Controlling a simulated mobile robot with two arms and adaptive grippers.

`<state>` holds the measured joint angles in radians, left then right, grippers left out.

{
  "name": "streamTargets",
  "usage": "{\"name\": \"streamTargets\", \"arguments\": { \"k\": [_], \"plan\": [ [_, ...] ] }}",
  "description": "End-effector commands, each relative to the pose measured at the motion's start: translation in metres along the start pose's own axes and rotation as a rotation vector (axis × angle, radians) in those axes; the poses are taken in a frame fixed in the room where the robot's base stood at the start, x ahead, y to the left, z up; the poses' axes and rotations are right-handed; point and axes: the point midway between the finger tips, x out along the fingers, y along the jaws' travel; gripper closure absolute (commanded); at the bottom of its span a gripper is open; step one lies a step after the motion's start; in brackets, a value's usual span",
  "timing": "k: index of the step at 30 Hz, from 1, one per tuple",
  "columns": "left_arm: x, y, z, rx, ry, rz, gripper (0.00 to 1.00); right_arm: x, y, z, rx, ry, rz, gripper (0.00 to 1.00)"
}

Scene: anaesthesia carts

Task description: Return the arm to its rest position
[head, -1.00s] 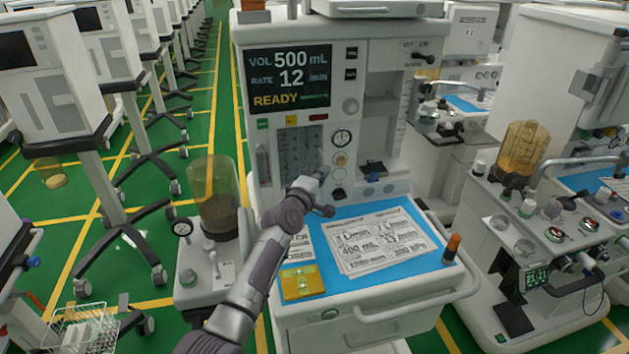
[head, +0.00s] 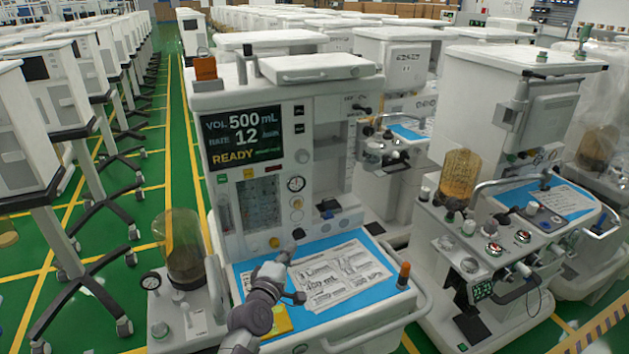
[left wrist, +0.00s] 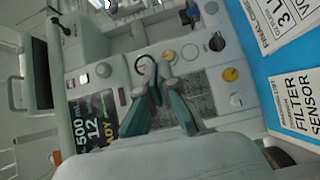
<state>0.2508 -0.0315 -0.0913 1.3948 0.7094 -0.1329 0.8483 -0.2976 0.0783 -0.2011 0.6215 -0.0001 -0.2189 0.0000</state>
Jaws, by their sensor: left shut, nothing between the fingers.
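My left arm comes up from the bottom of the head view. Its gripper (head: 288,262) is over the blue work surface (head: 245,285) of the anaesthesia cart (head: 385,322), in front of the control panel. In the left wrist view, the gripper (left wrist: 155,68) is shut and empty, its fingertips close together. Behind them lie the panel, with its knobs and a round gauge, and the display. I cannot tell the exact gap to the panel. The right gripper is not in view.
Printed sheets (head: 340,272), an orange-topped vial (head: 403,275) and a partly hidden yellow pad (head: 280,322) are on the surface. A canister (head: 182,250) stands left of the cart. Another cart (head: 470,245) stands close right.

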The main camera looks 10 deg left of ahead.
Motion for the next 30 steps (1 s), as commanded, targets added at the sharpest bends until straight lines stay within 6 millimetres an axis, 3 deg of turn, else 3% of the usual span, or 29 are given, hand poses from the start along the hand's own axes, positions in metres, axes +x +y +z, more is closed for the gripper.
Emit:
{"name": "streamTargets", "arguments": {
  "k": [2,5,8,10,12,15,21,30],
  "plan": [
    [-0.009,-0.008,0.005,0.046,-0.024,-0.027,1.00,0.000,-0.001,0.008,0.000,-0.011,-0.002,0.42],
    [-0.038,-0.027,0.019,0.193,-0.102,-0.111,1.00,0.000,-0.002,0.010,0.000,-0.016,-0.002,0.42],
    [-0.092,-0.059,0.036,0.438,-0.233,-0.253,1.00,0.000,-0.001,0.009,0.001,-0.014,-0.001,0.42],
    [-0.140,-0.080,0.044,0.630,-0.340,-0.368,1.00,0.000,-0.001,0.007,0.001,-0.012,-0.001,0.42],
    [-0.187,-0.096,0.047,0.801,-0.443,-0.477,1.00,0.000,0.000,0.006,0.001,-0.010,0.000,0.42],
    [-0.242,-0.108,0.045,0.974,-0.560,-0.601,1.00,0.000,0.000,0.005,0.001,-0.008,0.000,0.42],
    [-0.319,-0.113,0.035,1.172,-0.720,-0.768,1.00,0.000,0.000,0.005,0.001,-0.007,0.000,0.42],
    [-0.398,-0.103,0.021,1.326,-0.889,-0.940,1.00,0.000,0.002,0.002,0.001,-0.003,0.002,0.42]
  ]
}}
